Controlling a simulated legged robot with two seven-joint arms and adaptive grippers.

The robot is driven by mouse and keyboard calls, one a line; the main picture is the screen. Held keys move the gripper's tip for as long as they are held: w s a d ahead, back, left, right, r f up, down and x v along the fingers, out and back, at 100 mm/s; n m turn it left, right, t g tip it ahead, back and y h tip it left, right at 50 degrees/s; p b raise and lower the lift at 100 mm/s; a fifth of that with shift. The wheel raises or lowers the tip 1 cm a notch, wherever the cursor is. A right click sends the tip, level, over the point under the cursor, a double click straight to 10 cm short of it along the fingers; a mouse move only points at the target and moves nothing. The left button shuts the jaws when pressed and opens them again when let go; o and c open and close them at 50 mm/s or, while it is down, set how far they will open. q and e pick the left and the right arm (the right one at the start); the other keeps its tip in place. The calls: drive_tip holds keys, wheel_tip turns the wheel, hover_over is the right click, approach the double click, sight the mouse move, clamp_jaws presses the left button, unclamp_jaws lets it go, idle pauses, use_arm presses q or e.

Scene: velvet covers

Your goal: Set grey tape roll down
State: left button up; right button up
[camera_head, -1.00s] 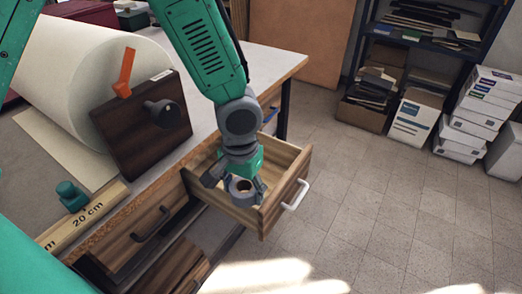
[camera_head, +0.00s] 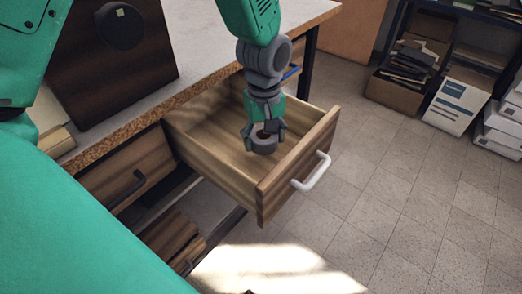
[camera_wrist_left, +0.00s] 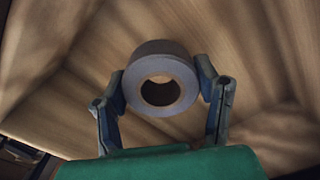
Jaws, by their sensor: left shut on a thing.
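The grey tape roll (camera_head: 264,143) is between the fingers of my left gripper (camera_head: 263,129), inside the open wooden drawer (camera_head: 207,137). In the left wrist view the grey tape roll (camera_wrist_left: 160,52) shows its round face and brown core hole, with a finger of my left gripper (camera_wrist_left: 162,88) against each side. The drawer's wooden inside (camera_wrist_left: 265,85) fills the background there. Whether the roll touches the drawer floor I cannot tell. My right gripper does not show.
The drawer has a white handle (camera_head: 311,172) on its front. A closed drawer with a dark handle (camera_head: 126,189) is left of it. The bench top (camera_head: 205,50) holds a dark wooden board (camera_head: 110,65). Boxes (camera_head: 456,100) stand on the floor at the back right.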

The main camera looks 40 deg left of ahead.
sight(263, 158)
use_arm(q)
drive_tip(key=shift+a+f, duration=0.25)
drive_tip(key=shift+f, duration=0.5)
drive_tip(key=f, duration=0.1)
drive_tip(key=f+b, duration=0.1)
drive_tip(key=f, duration=0.1)
drive_tip(key=shift+s+d+f, duration=0.1)
drive_tip(key=shift+d, duration=0.3)
drive_tip(key=shift+a, duration=0.1)
drive_tip(key=o, duration=1.5)
drive_tip(key=shift+a, duration=0.1)
drive_tip(key=shift+a+f, duration=0.1)
wheel_tip(263, 158, up, 12)
drive_tip(key=p, duration=0.4)
